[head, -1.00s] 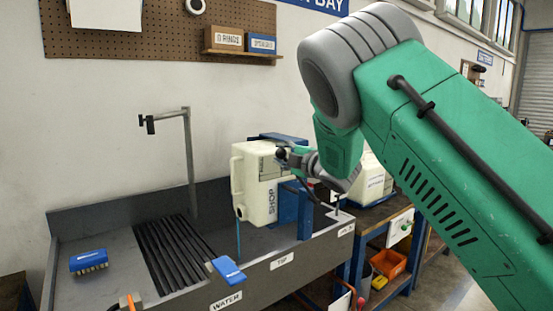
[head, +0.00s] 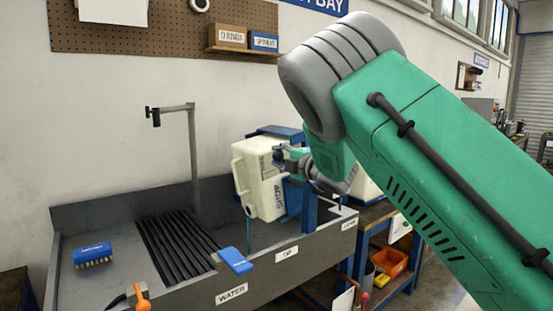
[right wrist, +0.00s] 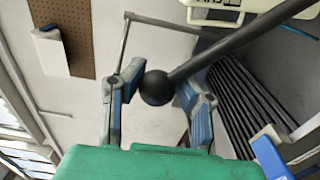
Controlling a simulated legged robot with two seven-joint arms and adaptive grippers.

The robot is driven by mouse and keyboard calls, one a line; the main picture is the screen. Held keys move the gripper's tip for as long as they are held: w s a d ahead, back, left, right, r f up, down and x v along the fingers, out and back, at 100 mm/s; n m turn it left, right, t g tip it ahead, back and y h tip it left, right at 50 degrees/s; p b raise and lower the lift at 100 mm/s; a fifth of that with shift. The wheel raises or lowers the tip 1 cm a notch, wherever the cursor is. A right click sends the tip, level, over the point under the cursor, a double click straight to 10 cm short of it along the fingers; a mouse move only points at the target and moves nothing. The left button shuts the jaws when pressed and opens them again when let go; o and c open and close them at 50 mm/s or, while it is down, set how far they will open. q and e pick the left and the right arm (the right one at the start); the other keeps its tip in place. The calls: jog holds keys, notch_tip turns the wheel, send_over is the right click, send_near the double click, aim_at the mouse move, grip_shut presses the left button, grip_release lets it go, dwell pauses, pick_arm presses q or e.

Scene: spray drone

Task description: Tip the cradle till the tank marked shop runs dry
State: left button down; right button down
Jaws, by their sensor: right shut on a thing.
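The white tank marked shop (head: 262,188) sits in the blue cradle (head: 310,212) over the grey sink, tilted with its lower end to the left. A thin blue stream (head: 248,228) falls from its lower left corner into the sink. My right gripper (head: 281,157) is in front of the tank's upper right. In the right wrist view its two fingers (right wrist: 152,92) are closed around the black ball knob (right wrist: 156,88) of a dark bar (right wrist: 225,42). How much liquid is left inside the tank cannot be seen. My left gripper is not in view.
The sink (head: 180,293) has front labels, one reading water (head: 231,294). A black grate (head: 178,242), a blue brush (head: 93,253), a blue lever (head: 236,260) and an orange nozzle (head: 141,297) are left of the tank. Another white tank (head: 368,190) stands behind my right arm.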

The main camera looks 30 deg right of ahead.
jog(key=shift+s+d+f, duration=0.1)
jog(key=shift+d+f, duration=0.05)
jog(key=shift+f, duration=0.3)
jog(key=c, duration=1.2)
grip_release()
jog(key=shift+d+r, duration=0.1)
jog(key=shift+r, duration=0.05)
jog(key=s, duration=0.8)
jog(key=s+d, duration=0.1)
jog(key=s, duration=0.3)
